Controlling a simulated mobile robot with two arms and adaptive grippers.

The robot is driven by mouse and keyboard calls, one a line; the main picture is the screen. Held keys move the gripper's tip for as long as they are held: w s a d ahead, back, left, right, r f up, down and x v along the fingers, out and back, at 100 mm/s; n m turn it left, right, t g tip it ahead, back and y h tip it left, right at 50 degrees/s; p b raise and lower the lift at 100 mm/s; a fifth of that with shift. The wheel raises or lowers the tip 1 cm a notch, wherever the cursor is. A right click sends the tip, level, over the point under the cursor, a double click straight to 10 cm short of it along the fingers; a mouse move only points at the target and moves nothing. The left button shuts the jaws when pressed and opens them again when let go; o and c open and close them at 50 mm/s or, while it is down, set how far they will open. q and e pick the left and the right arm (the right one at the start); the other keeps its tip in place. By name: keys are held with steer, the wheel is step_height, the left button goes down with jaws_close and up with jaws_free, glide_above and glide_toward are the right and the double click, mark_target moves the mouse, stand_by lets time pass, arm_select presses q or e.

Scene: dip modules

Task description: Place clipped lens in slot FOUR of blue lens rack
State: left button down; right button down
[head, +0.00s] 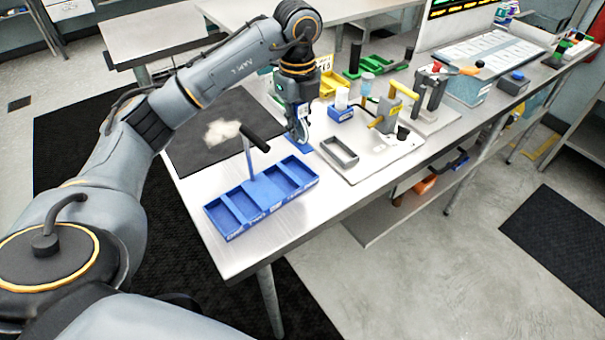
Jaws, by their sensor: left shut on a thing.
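The blue lens rack (232,222) lies near the front left of the bench, with several open slots in a row. An upright post with a black handle (255,138) rises at its back; the slot labels are too small to read. My left gripper (301,138) points down behind and to the right of the rack, apart from it. It is shut on what seems to be the clipped lens, which is mostly hidden by the fingers. A small blue piece (303,148) shows right at the fingertips; I cannot tell whether it is held or lies on the bench.
A grey rectangular frame (340,152) lies on a white board right of the gripper. A yellow-handled clamp (388,112), a blue block (341,113) and a yellow bin (330,82) stand behind. A dark mat (195,150) with a pale cloth (222,131) lies left.

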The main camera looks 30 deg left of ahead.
arm_select(q)
steer(key=shift+f+n, duration=0.15)
steer(key=shift+n, duration=0.15)
step_height(320, 180, down, 10)
steer(key=shift+a+r+p, duration=0.1)
steer(key=shift+r+p, duration=0.1)
steer(key=shift+p, duration=0.95)
steer(key=shift+f, duration=0.1)
steer(key=shift+f, duration=0.15)
steer(key=c, duration=1.4)
jaws_free()
step_height(320, 180, up, 12)
steer(key=b, duration=0.2)
steer(key=shift+r+b, duration=0.2)
steer(key=shift+b, duration=0.1)
